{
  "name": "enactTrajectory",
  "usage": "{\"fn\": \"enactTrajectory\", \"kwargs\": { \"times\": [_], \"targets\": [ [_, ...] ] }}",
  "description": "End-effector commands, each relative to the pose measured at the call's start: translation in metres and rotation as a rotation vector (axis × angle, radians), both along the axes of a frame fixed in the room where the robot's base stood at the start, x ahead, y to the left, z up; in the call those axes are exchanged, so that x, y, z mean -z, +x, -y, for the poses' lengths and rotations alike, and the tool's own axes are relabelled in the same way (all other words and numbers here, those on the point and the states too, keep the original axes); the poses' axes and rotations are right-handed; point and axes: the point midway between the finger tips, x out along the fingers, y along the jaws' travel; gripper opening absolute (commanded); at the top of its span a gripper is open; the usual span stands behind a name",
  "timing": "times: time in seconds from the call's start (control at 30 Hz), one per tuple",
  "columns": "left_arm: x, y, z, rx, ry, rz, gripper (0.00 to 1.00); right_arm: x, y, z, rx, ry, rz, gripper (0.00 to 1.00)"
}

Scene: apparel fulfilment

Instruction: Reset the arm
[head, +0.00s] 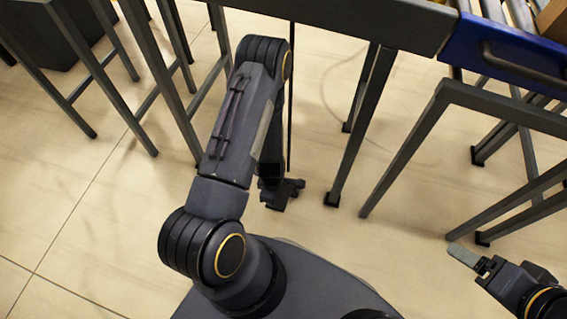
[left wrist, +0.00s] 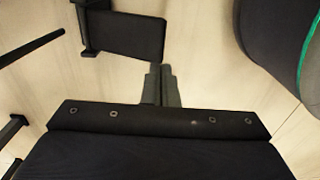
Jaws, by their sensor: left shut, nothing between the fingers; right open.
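My left arm rises from my base at the lower middle of the head view and bends down at the elbow. Its gripper (head: 283,195) hangs low over the floor, partly hidden by the arm. In the left wrist view its two fingers (left wrist: 161,84) lie together, shut, with nothing between them. My right gripper (head: 468,258) shows at the lower right edge of the head view. It is open, with one pale finger clear to see and nothing visible in it.
Dark metal frame legs (head: 362,125) stand close in front of and to the right of my left arm. More dark legs (head: 160,75) stand at the upper left. Pale tiled floor (head: 90,225) is clear at the lower left.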

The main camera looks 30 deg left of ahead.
Motion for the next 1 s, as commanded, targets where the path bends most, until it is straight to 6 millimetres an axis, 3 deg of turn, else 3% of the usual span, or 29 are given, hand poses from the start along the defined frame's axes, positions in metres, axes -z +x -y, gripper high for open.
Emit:
{"fn": "enactTrajectory", "kwargs": {
  "times": [0.23, 0.37, 0.47, 0.67, 0.83, 1.0],
  "targets": [
    [-0.001, 0.001, 0.0, 0.002, -0.001, 0.002, 0.0, 0.0, 0.0, 0.0, 0.0, 0.0, 0.0, 0.78],
    [-0.023, 0.015, 0.001, 0.037, -0.025, 0.031, 0.0, 0.0, 0.0, 0.0, 0.0, 0.0, 0.0, 0.78],
    [-0.064, 0.035, 0.005, 0.114, -0.069, 0.079, 0.0, 0.0, 0.0, 0.0, 0.0, 0.0, 0.0, 0.78],
    [-0.174, 0.059, 0.017, 0.374, -0.157, 0.22, 0.0, 0.0, 0.0, 0.0, 0.0, 0.0, 0.0, 0.78],
    [-0.263, 0.05, 0.027, 0.636, -0.18, 0.352, 0.0, 0.0, 0.0, 0.0, 0.0, 0.0, 0.0, 0.78],
    [-0.338, 0.019, 0.035, 0.917, -0.144, 0.48, 0.0, 0.0, 0.0, 0.0, 0.0, 0.0, 0.0, 0.78]
  ]
}}
